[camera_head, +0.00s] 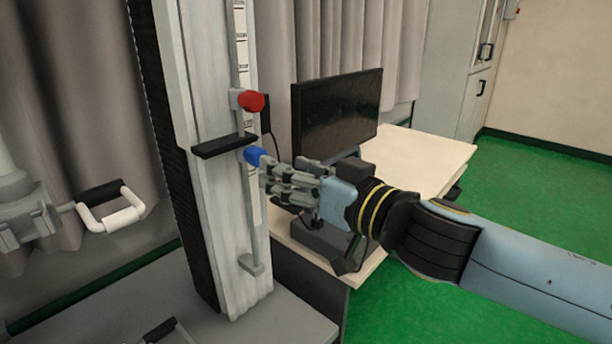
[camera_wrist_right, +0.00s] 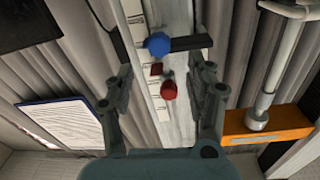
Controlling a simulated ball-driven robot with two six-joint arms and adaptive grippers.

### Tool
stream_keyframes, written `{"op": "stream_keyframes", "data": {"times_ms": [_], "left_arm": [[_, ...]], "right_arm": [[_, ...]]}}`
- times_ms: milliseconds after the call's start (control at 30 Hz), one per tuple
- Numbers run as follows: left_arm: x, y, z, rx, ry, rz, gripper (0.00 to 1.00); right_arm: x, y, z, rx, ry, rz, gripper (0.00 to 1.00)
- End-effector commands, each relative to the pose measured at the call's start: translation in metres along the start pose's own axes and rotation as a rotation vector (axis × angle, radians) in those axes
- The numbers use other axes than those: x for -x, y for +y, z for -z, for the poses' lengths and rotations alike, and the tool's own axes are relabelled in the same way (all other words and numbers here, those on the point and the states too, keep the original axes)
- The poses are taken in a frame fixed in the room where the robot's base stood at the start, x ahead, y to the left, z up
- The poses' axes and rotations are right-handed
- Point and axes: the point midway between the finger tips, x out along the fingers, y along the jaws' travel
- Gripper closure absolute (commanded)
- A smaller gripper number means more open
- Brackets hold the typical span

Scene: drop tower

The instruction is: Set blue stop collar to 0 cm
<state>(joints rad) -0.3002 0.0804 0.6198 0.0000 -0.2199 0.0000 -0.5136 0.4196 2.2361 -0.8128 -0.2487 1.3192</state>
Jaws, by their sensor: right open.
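The blue stop collar's knob (camera_head: 254,155) sits partway up the rod on the drop tower (camera_head: 205,100), with a dark flat arm (camera_head: 222,146) beside it. A red knob (camera_head: 251,101) is on the same rod above it. My right gripper (camera_head: 266,177) is just right of the blue knob, its fingers pointing at it. In the right wrist view the fingers are spread and empty; the blue knob (camera_wrist_right: 158,44) and red knob (camera_wrist_right: 168,88) appear between them. The scale (camera_wrist_right: 155,80) runs behind the knobs; its figures are unreadable. My left gripper does not show.
A dark monitor (camera_head: 337,110) stands on a pale desk (camera_head: 430,155) behind my right arm. A white crank handle (camera_head: 117,212) is at the left. The rod's lower bracket (camera_head: 252,264) is below the collar. The green floor (camera_head: 520,215) at right is clear.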

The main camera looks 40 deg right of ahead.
Motion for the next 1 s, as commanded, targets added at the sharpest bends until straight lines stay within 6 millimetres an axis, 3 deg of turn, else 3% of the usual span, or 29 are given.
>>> {"op": "stream_keyframes", "data": {"times_ms": [300, 1000], "left_arm": [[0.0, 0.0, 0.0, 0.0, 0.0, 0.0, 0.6], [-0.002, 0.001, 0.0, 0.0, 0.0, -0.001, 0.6]], "right_arm": [[0.029, 0.0, 0.0, 0.001, 0.0, 0.0, 0.45], [0.03, 0.0, 0.0, -0.002, 0.006, 0.0, 0.45]]}}
